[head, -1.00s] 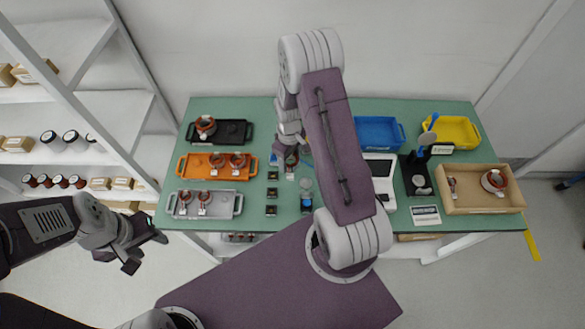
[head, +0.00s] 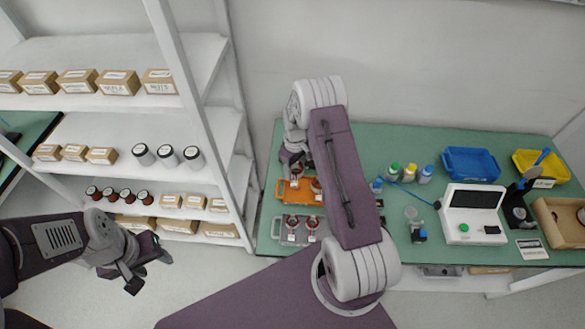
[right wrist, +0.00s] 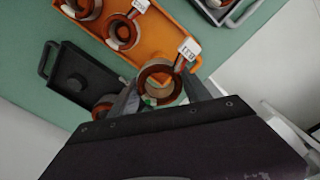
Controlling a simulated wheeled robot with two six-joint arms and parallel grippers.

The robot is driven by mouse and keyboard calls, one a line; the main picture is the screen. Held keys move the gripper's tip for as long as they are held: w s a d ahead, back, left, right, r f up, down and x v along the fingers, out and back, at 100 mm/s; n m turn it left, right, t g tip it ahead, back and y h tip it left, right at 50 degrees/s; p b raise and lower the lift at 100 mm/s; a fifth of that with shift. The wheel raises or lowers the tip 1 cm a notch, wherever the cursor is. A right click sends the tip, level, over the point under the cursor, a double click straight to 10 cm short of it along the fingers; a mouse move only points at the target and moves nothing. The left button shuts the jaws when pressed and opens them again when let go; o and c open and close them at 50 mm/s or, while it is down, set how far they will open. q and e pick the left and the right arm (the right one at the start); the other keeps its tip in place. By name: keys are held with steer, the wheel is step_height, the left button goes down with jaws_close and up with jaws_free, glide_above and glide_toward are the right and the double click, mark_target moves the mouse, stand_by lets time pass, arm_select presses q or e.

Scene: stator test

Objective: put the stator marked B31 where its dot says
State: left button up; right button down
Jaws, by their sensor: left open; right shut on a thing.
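My right gripper (right wrist: 160,92) is shut on a copper-and-grey ring-shaped stator (right wrist: 158,72), beside the orange tray's edge in the right wrist view. A white tag (right wrist: 187,48) stands at that stator; its print is too small to read surely. A small green patch shows at the ring's lower edge; I cannot tell if it is a dot. Two other tagged stators (right wrist: 122,32) sit in the orange tray (right wrist: 165,28). In the head view my right gripper (head: 294,164) is partly hidden by my arm. My left gripper (head: 140,272) is open and empty, before the shelves.
The black tray (right wrist: 72,62) holds a stator (right wrist: 103,106), partly hidden. The grey tray (head: 278,232) holds two stators (head: 291,222). A white tester (head: 470,215), blue bin (head: 470,163), yellow bin (head: 540,166) and wooden box (head: 555,222) stand right. Shelves (head: 120,120) with boxes and jars stand left.

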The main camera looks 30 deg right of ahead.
mark_target(297, 178)
steer(key=shift+s+d+f, duration=0.1)
steer(key=shift+s+f, duration=0.1)
steer(key=shift+f, duration=0.1)
steer(key=shift+s+d, duration=0.15)
steer(key=shift+d, duration=0.1)
steer(key=shift+f, duration=0.2)
steer(key=shift+a+f+b, duration=0.15)
steer(key=shift+f+b, duration=0.45)
steer(key=shift+b, duration=0.1)
arm_select(q)
steer(key=shift+s+d+f+b, duration=0.15)
steer(key=shift+f+b, duration=0.45)
steer(key=shift+f, duration=0.35)
steer(key=shift+d+f+b, duration=0.1)
steer(key=shift+f+b, duration=0.5)
steer(key=shift+f, duration=0.3)
arm_select(e)
steer(key=shift+f, duration=1.65)
steer(key=shift+f+b, duration=0.6)
steer(key=shift+f, duration=0.25)
arm_select(q)
steer(key=shift+f, duration=0.6)
arm_select(e)
steer(key=c, duration=0.7)
jaws_free()
steer(key=shift+o, duration=0.2)
